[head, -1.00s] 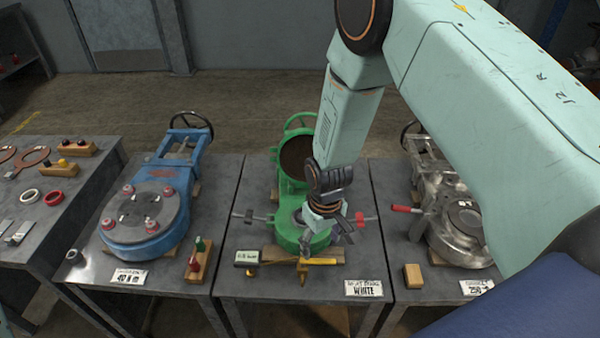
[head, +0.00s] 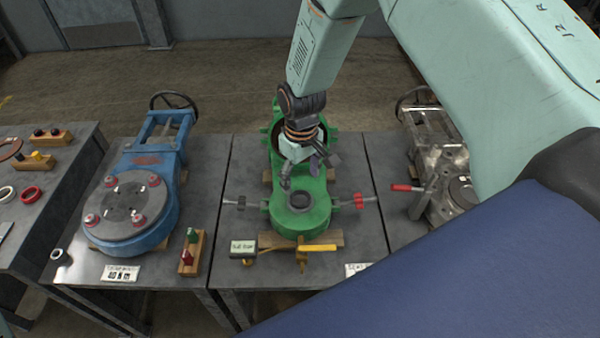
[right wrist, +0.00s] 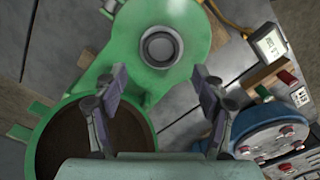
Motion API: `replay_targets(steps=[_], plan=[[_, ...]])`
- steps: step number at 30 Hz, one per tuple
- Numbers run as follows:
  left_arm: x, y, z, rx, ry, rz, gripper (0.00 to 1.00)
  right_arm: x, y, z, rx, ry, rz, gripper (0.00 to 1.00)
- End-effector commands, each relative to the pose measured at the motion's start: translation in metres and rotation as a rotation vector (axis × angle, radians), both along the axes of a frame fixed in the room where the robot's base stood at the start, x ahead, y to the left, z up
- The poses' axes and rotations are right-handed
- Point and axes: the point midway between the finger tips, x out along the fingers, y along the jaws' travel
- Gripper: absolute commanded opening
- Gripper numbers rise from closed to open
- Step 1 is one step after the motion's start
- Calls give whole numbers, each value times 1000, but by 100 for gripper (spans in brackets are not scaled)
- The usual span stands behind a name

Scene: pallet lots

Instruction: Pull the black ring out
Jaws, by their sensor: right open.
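The green valve body (head: 318,222) lies on the middle table. A dark round ring (head: 300,201) sits in the opening at its near end; I take it for the black ring. In the right wrist view a dark grey ring (right wrist: 160,47) shows in the round opening of the green body (right wrist: 195,25), ahead of the fingers. My right gripper (head: 305,172) is open and empty, above the green body and behind the ring in the head view. In the right wrist view its two fingers (right wrist: 160,88) are spread wide, apart from the ring. My left gripper is not in view.
A small display (head: 243,247) and a yellow tool (head: 318,248) lie in front. A blue valve (head: 150,190) stands left, a metal valve (head: 440,160) right. My dark blue body part covers the lower right.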

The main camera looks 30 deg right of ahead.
Motion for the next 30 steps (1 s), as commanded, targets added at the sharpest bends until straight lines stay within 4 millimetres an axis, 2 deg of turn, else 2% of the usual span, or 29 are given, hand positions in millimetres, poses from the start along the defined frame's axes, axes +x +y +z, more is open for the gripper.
replay_targets(steps=[1,7,15,26,30], plan=[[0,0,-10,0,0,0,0,0,0,-10,0,0,1,70],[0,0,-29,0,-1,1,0,1,1,-31,0,0,1,70],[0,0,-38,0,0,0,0,4,1,-54,0,0,1,70],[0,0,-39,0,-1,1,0,5,1,-59,0,0,1,70],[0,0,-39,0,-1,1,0,4,1,-59,0,0,1,60]])
